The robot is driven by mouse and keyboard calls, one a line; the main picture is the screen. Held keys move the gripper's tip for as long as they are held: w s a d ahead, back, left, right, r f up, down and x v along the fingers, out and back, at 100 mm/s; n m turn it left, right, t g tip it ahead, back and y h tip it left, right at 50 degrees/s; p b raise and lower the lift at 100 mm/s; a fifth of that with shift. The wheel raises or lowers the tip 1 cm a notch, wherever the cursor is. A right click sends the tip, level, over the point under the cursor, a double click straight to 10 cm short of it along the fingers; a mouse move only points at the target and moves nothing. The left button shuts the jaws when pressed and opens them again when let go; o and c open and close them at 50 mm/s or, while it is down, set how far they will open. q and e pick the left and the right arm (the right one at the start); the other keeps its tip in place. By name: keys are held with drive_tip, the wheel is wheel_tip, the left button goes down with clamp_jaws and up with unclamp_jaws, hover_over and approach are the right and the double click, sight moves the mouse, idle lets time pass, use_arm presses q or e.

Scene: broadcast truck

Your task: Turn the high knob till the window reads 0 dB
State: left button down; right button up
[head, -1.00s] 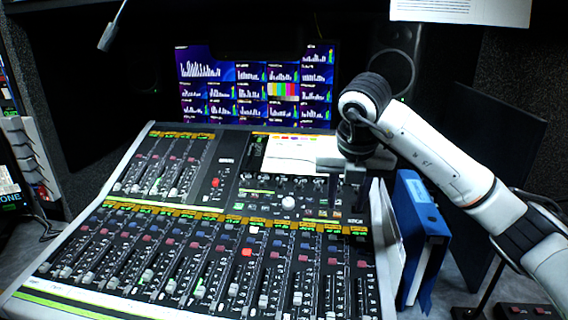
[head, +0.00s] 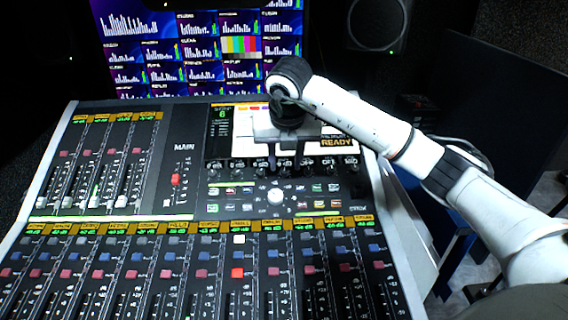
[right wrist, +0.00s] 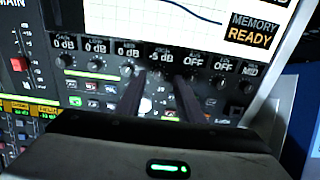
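The high knob (right wrist: 157,77) is a small dark knob under a window (right wrist: 159,56) that reads -5 dB in the right wrist view. My right gripper (right wrist: 160,80) is open, with its two dark fingers left and right of this knob; I cannot tell whether they touch it. In the head view my right gripper (head: 281,165) hangs over the knob row below the console's screen and hides part of it. My left gripper is not in view.
Neighbouring windows left of the high one read 0 dB (right wrist: 127,50); two to the right read OFF (right wrist: 193,61). A pale round knob (head: 275,196) and small buttons lie below the row. Faders fill the console's front (head: 190,280). A "MEMORY READY" sign (right wrist: 250,32) is lit.

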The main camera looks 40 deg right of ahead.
sight(284, 172)
drive_tip(key=shift+x, duration=1)
drive_tip(key=shift+w+f, duration=0.2)
drive_tip(key=shift+f, duration=0.05)
clamp_jaws()
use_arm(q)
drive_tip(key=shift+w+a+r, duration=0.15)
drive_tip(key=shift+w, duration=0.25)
use_arm(e)
drive_tip(key=shift+m+b, duration=0.5)
drive_tip(key=shift+m, duration=0.3)
drive_tip(key=shift+m+b, duration=0.5)
drive_tip(key=shift+m, duration=0.5)
drive_tip(key=shift+d+m+b, duration=0.1)
drive_tip(key=shift+m+b, duration=0.2)
drive_tip(key=shift+m, duration=0.4)
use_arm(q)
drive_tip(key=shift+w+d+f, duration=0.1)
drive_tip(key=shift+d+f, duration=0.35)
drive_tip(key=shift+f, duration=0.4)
use_arm(e)
drive_tip(key=shift+m, duration=0.3)
